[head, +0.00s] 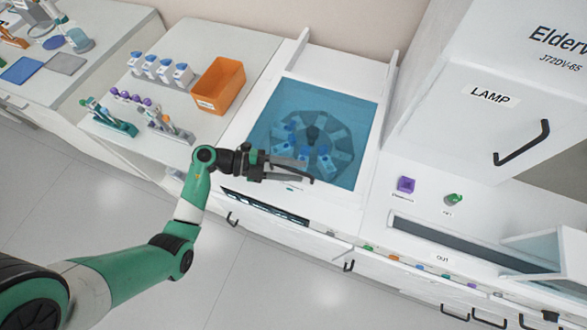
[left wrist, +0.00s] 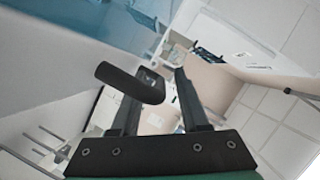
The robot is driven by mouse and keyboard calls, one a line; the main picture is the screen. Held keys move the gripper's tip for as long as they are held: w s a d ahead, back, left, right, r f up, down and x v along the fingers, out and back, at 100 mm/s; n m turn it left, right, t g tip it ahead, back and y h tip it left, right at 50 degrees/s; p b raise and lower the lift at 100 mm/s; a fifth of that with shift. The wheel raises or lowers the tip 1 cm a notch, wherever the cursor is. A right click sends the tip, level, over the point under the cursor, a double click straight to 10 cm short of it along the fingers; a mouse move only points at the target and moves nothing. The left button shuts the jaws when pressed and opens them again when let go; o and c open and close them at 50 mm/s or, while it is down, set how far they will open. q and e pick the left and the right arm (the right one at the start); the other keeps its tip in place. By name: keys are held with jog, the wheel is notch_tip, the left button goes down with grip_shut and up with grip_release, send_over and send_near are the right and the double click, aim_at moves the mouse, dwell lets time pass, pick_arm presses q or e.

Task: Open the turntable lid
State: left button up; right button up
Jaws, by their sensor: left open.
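The turntable lid (head: 348,108) is a clear blue panel in a white frame and lies closed over a round dark turntable (head: 313,136) holding several blue-capped tubes. My left gripper (head: 305,170) is open at the lid's front edge. A black lid handle (left wrist: 128,82) shows in the left wrist view, crossing in front of one finger with its end between the two open fingers. I cannot tell whether a finger touches it. In the head view the handle is mostly hidden by the fingers. My right gripper is not in view.
An orange bin (head: 219,86) and small tube racks (head: 110,117) stand left of the turntable station. A white cabinet marked LAMP (head: 490,94) stands to its right. Purple (head: 406,185) and green (head: 454,198) buttons sit on the right-hand counter. The floor in front is clear.

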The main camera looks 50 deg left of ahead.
pick_arm(q)
grip_shut()
dwell(1.4)
